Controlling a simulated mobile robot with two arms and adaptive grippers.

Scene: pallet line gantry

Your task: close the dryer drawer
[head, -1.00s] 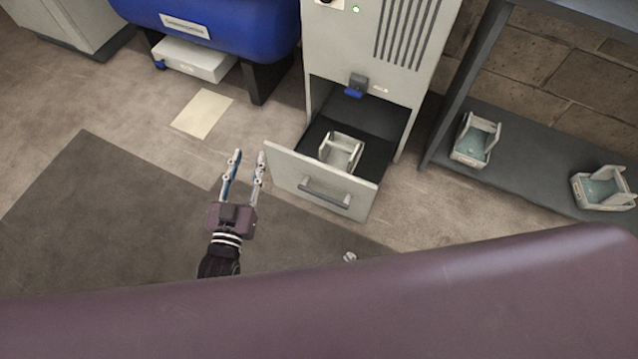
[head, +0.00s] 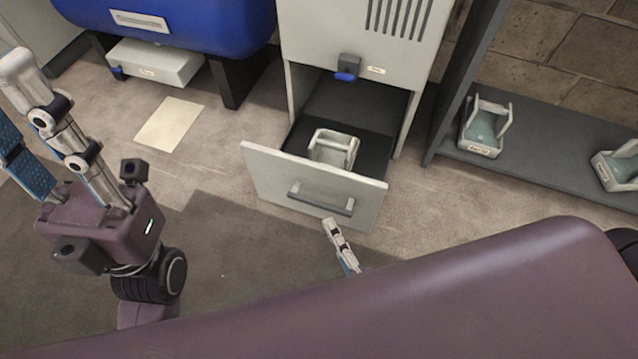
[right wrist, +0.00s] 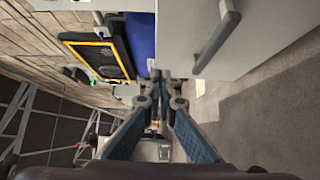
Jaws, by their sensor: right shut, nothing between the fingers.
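The dryer drawer (head: 315,186) stands pulled out low at the front of the grey dryer cabinet (head: 395,45). Its pale front has a grey bar handle (head: 320,200), and a small pale carrier (head: 333,148) sits inside. My right gripper (head: 333,228) shows only its fingertips, shut and empty, just below the drawer front near the handle's right end; my purple body hides the rest. In the right wrist view the shut fingers (right wrist: 168,88) point past the drawer front (right wrist: 265,35), whose handle is at upper right. My left gripper (head: 20,108) is raised at far left, fingers apart and empty.
A blue tank (head: 180,25) on dark legs stands left of the dryer, with a white box (head: 155,65) under it. A dark shelf (head: 550,175) at right holds pale carriers (head: 485,128). A cream sheet (head: 168,124) lies on the floor. Floor before the drawer is open.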

